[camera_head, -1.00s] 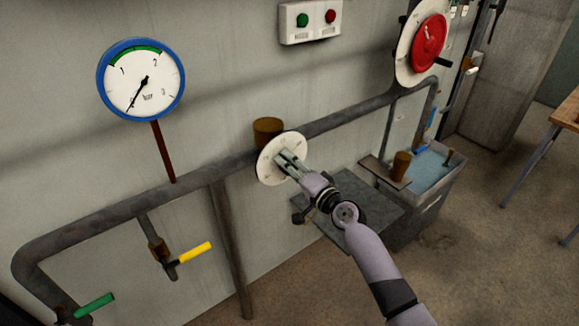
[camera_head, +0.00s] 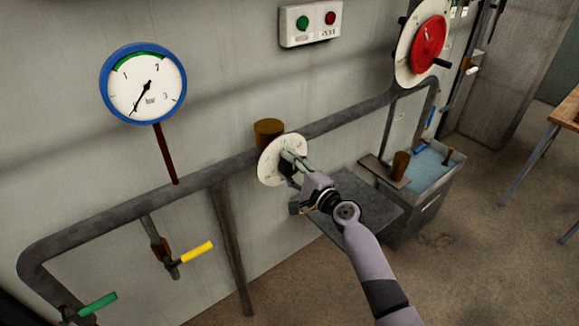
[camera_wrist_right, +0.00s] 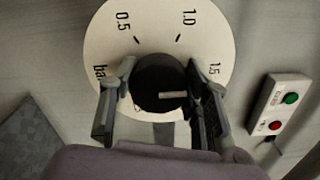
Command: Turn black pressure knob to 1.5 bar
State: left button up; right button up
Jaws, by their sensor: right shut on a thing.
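The black pressure knob (camera_wrist_right: 155,72) sits at the centre of a round white dial plate (camera_wrist_right: 100,40) marked 0.5, 1.0, 1.5 and bar. The plate (camera_head: 268,173) is on the pipe in the head view, where my gripper largely hides the knob. My right gripper (camera_head: 289,163) is shut on the knob; in the wrist view its two fingers (camera_wrist_right: 163,100) lie on either side of it. A short pale mark on the knob lies nearly sideways in the wrist view, its right end toward the 1.5 side. I cannot tell its exact setting. My left gripper is not in view.
The blue-rimmed gauge (camera_head: 155,100) has its needle at the lower left, near the low end. A yellow lever (camera_head: 198,252) and green lever (camera_head: 98,306) are at left. A red wheel (camera_head: 428,43), button box (camera_head: 310,22) and water tank (camera_head: 428,190) are near.

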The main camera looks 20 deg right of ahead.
dwell(0.4)
jog(key=o, duration=1.2)
jog(key=v, duration=1.2)
jog(key=shift+f, duration=0.1)
